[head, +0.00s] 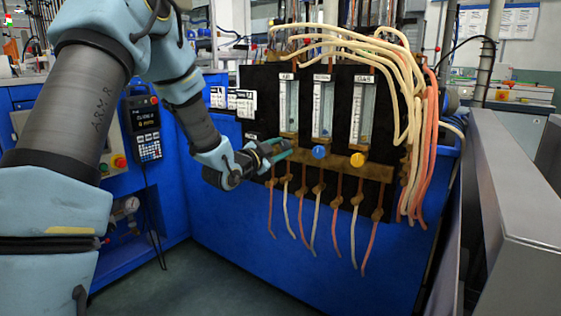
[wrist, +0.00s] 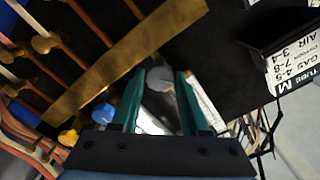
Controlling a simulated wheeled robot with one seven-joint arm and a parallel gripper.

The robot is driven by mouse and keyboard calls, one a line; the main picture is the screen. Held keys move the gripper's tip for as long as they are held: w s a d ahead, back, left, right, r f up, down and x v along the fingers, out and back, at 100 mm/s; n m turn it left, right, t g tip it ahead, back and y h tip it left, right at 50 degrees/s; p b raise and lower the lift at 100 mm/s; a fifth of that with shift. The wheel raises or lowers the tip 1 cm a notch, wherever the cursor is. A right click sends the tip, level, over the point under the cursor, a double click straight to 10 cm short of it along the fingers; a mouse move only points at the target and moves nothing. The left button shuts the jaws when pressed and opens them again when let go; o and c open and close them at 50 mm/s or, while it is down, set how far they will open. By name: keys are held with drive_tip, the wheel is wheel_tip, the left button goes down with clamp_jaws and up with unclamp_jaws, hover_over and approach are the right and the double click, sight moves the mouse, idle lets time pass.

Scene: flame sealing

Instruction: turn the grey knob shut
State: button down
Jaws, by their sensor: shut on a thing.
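The grey knob (wrist: 160,80) shows between the green fingers of my gripper (wrist: 160,88) in the wrist view, on the end of the brass bar (wrist: 120,62). The fingers stand one on each side of it and are shut on it. In the head view my gripper (head: 284,153) reaches the left end of the brass bar, below the left flowmeter tube (head: 289,104). The knob is hidden there behind the fingers. How far the knob is turned cannot be told.
A blue knob (head: 320,152) and a yellow knob (head: 357,160) sit to the right on the same bar. Thin hoses (head: 345,220) hang below, and a hose bundle (head: 416,130) runs down the right side. A handheld controller (head: 143,128) hangs at the left.

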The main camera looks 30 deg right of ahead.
drive_tip(key=m+b, duration=0.5)
drive_tip(key=b, duration=0.1)
drive_tip(key=shift+f, duration=0.2)
drive_tip(key=shift+r+m+b, duration=0.15)
drive_tip(key=shift+m+b, duration=0.65)
drive_tip(key=shift+b, duration=0.1)
drive_tip(key=shift+c, duration=2.1)
unclamp_jaws()
drive_tip(key=p+v, duration=0.1)
drive_tip(key=v, duration=0.9)
drive_tip(key=shift+s+a, duration=0.15)
drive_tip(key=shift+a, duration=0.25)
drive_tip(key=shift+r, duration=0.1)
